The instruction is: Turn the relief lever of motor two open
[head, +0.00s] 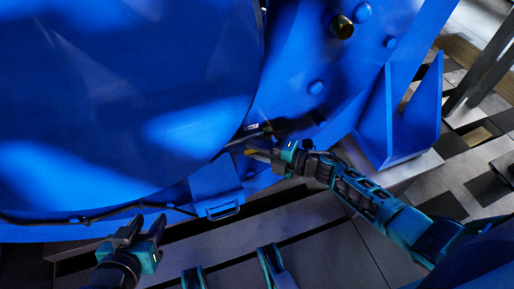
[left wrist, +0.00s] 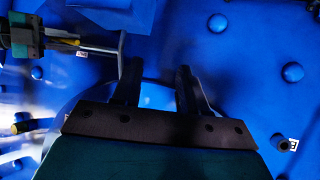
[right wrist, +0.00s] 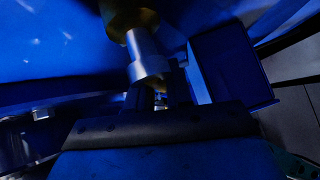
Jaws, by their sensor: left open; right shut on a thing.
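My right gripper (head: 254,152) reaches in from the right against the underside of the blue motor housing (head: 120,90). It is shut on a small lever with a yellow part, which I take for the relief lever (left wrist: 95,48); in the left wrist view its thin rod runs right from the right gripper (left wrist: 45,40) to an upright grey piece. In the right wrist view a metal cylinder (right wrist: 148,62) with a brass collar stands over the fingers and hides the grip. My left gripper (head: 148,231) is open and empty, low and left, apart from the housing. I cannot read which motor this is.
A brass-ended stub (head: 342,27) sticks out of the housing at upper right. A blue bracket (head: 400,115) stands to the right. A black cable (head: 100,214) runs along the lower edge. Another yellow-tipped part (left wrist: 25,126) shows at left in the left wrist view.

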